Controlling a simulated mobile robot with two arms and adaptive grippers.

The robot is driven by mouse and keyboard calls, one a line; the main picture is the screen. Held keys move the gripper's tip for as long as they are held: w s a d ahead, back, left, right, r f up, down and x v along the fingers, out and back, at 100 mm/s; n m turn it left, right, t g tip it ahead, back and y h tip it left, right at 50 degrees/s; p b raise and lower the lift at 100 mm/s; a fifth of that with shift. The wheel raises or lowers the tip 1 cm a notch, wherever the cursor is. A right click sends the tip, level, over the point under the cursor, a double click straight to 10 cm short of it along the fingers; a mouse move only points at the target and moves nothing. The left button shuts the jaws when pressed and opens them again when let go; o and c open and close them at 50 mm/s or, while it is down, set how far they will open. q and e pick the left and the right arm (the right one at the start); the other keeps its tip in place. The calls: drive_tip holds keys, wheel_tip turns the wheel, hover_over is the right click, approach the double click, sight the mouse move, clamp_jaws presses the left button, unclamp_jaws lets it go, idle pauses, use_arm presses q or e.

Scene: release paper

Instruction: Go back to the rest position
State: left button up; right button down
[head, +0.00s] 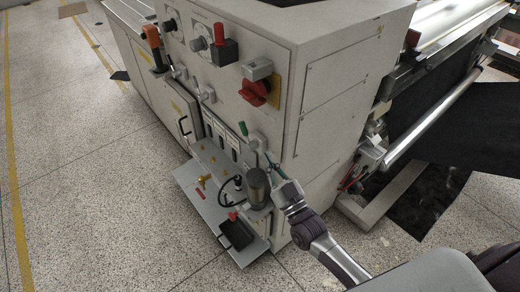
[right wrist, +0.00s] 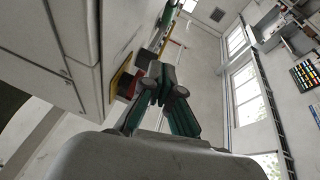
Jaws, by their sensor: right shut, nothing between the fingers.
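My right gripper (head: 271,165) is in front of the end face of a large grey machine (head: 345,90), close to its small lower controls. In the right wrist view its teal fingers (right wrist: 158,80) come together at the tips, shut with nothing seen between them. In the head view the fingers are small and partly lost against the machine. They are beside a dark cylinder (head: 257,186); I cannot tell if they touch anything. My left gripper is not in view.
A red rotary switch (head: 256,91) and a red-topped lever block (head: 222,46) stick out of the machine. A low metal shelf (head: 205,207) juts out below. A roller with black sheet (head: 440,120) is at the right. The speckled floor (head: 90,180) at the left is clear.

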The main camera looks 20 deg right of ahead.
drive_tip(key=s+d+f+g+h, duration=0.1)
drive_tip(key=s+f+g, duration=0.35)
drive_tip(key=f, duration=0.75)
drive_tip(key=s+d+f+g+h, duration=0.1)
drive_tip(key=s+f+g, duration=0.3)
drive_tip(key=f, duration=0.8)
drive_tip(key=s+d+f+g+h, duration=0.1)
drive_tip(key=s+f+g, duration=0.2)
drive_tip(key=s+f, duration=0.55)
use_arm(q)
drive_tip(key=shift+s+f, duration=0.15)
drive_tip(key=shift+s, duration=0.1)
use_arm(e)
drive_tip(key=s+f+g, duration=0.3)
drive_tip(key=s+f, duration=0.3)
drive_tip(key=s, duration=0.3)
drive_tip(key=s+d+f+g+h, duration=0.1)
drive_tip(key=s+f+g, duration=0.2)
drive_tip(key=s+f, duration=0.3)
drive_tip(key=s+f+m+g, duration=0.1)
drive_tip(key=s+f+g, duration=0.2)
drive_tip(key=s+f, duration=0.4)
drive_tip(key=s, duration=0.6)
drive_tip(key=shift+d+h, duration=0.2)
drive_tip(key=shift+h, duration=0.1)
drive_tip(key=shift+w, duration=0.1)
